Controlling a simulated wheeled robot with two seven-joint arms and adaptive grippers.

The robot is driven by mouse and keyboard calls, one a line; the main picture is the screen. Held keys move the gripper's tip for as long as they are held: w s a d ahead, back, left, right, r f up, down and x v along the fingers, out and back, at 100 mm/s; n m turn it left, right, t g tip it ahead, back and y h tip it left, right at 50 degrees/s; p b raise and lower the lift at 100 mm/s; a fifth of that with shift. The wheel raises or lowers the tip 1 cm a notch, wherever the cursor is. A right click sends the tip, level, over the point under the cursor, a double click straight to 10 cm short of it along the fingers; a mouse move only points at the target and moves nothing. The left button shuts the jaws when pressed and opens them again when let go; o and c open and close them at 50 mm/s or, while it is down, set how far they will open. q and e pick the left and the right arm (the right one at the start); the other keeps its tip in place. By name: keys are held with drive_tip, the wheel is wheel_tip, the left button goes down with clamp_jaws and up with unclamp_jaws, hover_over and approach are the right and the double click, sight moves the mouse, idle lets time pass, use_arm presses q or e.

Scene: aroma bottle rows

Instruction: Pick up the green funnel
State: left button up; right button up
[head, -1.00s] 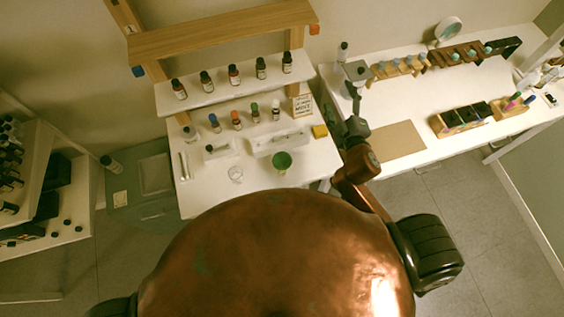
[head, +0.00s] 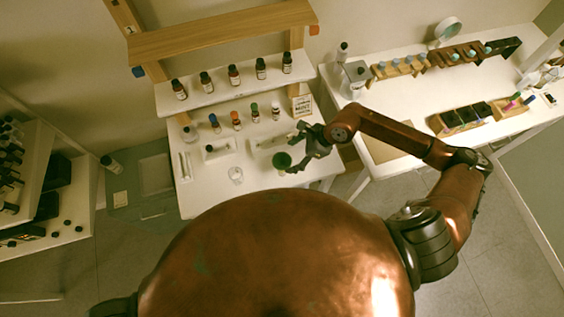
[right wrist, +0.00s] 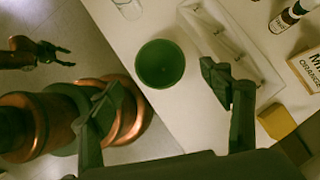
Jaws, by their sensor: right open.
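The green funnel (head: 282,160) is a round green cup shape near the front edge of the white table, partly behind my right gripper in the head view. In the right wrist view the funnel (right wrist: 160,63) shows its open round top, beyond the fingertips. My right gripper (head: 296,148) is open, its fingers spread on either side of the line to the funnel; in the wrist view the gap (right wrist: 152,100) is empty. My left gripper (right wrist: 52,53) shows at the left of the wrist view, away from the table, fingers apart and empty.
A clear glass (head: 236,175) stands left of the funnel. A white tray (right wrist: 238,45) lies close behind it. A yellow block (right wrist: 277,122) and a lettered card (head: 302,104) are to the right. Several small bottles (head: 237,122) stand behind, with more on the shelf above.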

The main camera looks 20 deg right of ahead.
sight(278, 163)
drive_tip(key=p+x, duration=0.1)
drive_tip(key=x, duration=0.5)
drive_tip(key=shift+w+a+f+p, duration=0.15)
drive_tip(key=shift+a+f+p, duration=0.1)
drive_tip(key=shift+a+p, duration=0.1)
drive_tip(key=shift+c, duration=0.4)
drive_tip(key=c, duration=1)
